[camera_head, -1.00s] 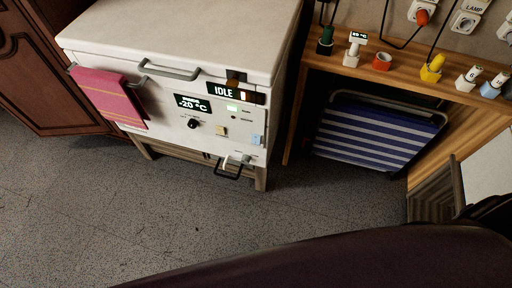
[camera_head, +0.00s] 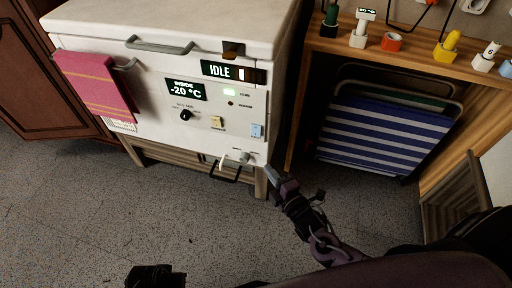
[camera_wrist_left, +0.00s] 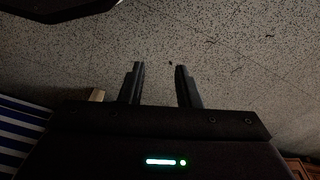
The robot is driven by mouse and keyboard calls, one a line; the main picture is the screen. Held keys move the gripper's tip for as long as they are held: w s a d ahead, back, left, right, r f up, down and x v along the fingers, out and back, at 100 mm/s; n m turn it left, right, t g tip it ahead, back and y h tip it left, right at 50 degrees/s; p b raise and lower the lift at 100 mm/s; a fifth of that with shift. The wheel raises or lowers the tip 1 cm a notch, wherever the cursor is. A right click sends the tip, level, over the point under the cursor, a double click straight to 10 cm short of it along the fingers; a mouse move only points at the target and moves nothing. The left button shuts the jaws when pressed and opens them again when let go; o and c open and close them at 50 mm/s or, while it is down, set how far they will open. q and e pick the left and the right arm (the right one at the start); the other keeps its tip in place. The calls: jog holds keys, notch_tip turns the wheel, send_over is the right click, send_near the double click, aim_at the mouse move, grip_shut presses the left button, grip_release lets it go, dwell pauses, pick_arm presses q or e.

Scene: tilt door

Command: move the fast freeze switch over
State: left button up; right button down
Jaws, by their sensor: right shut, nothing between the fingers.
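The white chest freezer (camera_head: 150,85) has a front panel with an IDLE display (camera_head: 218,69), a -20 °C display (camera_head: 185,90) and a black knob (camera_head: 185,115). A small yellowish switch (camera_head: 217,122) and a light-blue switch (camera_head: 257,131) sit lower on the panel. Their labels are too small to read, so I cannot tell which is fast freeze. My right gripper (camera_head: 271,174) is shut and empty, just below and right of the panel's lower corner, apart from both switches. My left gripper (camera_wrist_left: 160,85) is open and empty over the floor in the left wrist view.
A red striped towel (camera_head: 95,85) hangs on the freezer's left front. A wooden bench (camera_head: 400,58) with plugs and switches stands at right. A blue-and-white striped folding chair (camera_head: 385,135) is under it. The speckled floor (camera_head: 80,215) in front is clear.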

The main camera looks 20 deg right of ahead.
aim_at(252, 134)
jog(key=shift+w, duration=0.1)
